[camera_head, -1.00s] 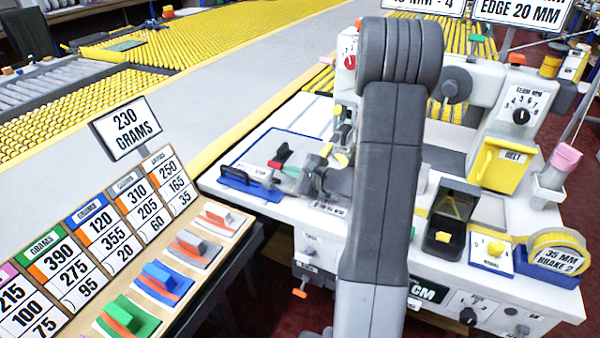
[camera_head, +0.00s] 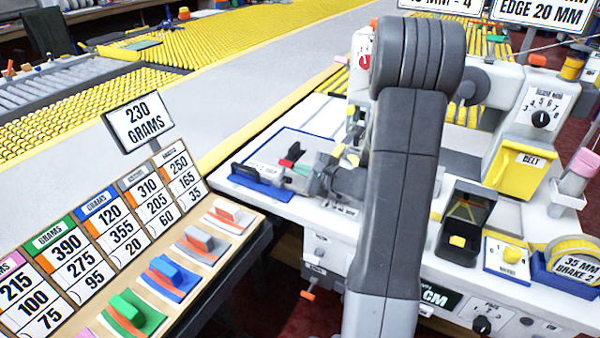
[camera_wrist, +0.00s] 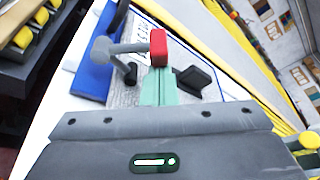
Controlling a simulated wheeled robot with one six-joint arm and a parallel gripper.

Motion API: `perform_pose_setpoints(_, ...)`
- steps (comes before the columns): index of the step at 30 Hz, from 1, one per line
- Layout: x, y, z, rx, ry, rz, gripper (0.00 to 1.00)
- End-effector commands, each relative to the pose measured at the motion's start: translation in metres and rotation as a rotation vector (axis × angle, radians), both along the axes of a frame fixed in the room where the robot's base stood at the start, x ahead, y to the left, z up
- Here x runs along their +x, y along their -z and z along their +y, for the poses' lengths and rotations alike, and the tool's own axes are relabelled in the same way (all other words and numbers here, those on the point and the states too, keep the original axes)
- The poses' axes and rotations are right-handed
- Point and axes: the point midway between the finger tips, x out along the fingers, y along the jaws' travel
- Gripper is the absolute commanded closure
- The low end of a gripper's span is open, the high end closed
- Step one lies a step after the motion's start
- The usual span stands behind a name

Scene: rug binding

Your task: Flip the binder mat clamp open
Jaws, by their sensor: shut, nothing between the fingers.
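The binder mat clamp has a red-tipped grey lever, which shows best in the wrist view (camera_wrist: 158,46). The lever lies across the picture from a grey pivot, above a pale printed plate with a blue edge. In the head view its red tip (camera_head: 292,152) shows at the left end of the white machine table. My gripper (camera_wrist: 158,75) is shut and empty, its green fingers just below the red tip in the wrist view. Whether they touch it I cannot tell. In the head view my gripper (camera_head: 304,167) is partly hidden by its own body.
A blue base with a black handle (camera_head: 262,180) lies left of my gripper. A black box (camera_head: 465,225), a yellow belt cover (camera_head: 515,170) and a tape holder (camera_head: 572,262) stand right. A sloped weight-sample rack (camera_head: 150,250) is at the front left.

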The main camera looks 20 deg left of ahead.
Motion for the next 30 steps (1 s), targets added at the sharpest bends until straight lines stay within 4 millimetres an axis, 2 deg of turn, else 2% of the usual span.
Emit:
perform_pose_setpoints(11, -0.004, 0.000, 0.001, -0.007, 0.000, -0.125, 1.00)
perform_pose_setpoints(30, -0.024, -0.015, 0.002, -0.041, 0.000, -0.553, 1.00)
